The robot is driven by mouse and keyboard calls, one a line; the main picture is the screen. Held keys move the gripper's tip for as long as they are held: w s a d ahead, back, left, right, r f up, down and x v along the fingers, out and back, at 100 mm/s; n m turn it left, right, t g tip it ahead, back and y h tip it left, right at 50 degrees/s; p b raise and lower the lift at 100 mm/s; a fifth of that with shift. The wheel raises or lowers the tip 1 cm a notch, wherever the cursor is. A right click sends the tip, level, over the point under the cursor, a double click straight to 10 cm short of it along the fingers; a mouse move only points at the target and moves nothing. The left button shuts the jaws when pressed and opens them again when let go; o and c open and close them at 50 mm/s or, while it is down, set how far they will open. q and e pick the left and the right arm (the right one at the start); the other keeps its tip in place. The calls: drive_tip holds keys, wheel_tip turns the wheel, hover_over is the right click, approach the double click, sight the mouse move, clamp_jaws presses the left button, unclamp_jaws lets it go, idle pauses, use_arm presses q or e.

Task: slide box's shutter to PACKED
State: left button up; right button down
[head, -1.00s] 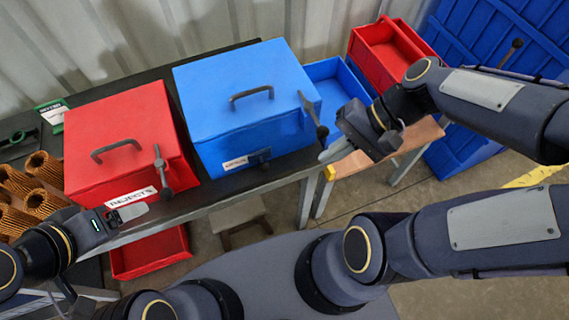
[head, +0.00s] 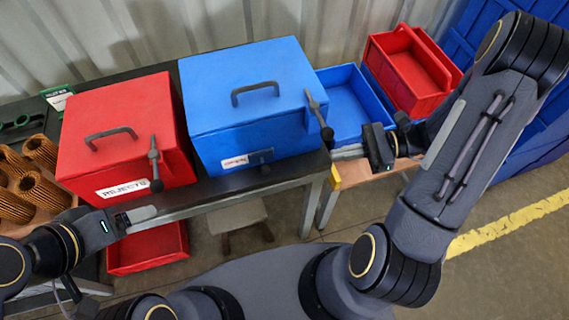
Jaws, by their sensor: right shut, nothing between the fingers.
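The blue box (head: 250,100) stands closed on the dark bench, with a handle on its lid and a lever on its right side. Low on its front are a white label with red letters (head: 235,161), too small to read surely, and a dark sliding tab (head: 262,157) at the label's right. My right gripper (head: 343,153) is shut and empty, just right of the box's front right corner, its fingers pointing left, apart from the tab. My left gripper (head: 143,214) is at lower left in front of the red box, pointing right; its finger gap is unclear.
A red box (head: 120,130) labelled REJECTS stands left of the blue one. Brown ribbed cartridges (head: 15,205) lie at far left. An open blue bin (head: 350,100) and a red bin (head: 405,70) are at the right. A red tray (head: 148,250) sits below the bench.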

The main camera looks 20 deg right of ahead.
drive_tip(key=p, duration=0.2)
approach(264, 165)
drive_tip(key=a+f, duration=0.1)
drive_tip(key=a, duration=0.2)
drive_tip(key=a+f, duration=0.1)
drive_tip(key=a, duration=0.1)
drive_tip(key=shift+w+a+f, duration=0.15)
drive_tip(key=shift+w+f, duration=0.15)
drive_tip(key=shift+w, duration=0.05)
drive_tip(key=a+b, duration=0.3)
drive_tip(key=a, duration=0.3)
drive_tip(key=shift+s+a+f, duration=0.1)
drive_tip(key=shift+s, duration=0.05)
drive_tip(key=shift+a, duration=0.2)
drive_tip(key=shift+d+r, duration=0.1)
drive_tip(key=shift+r, duration=0.1)
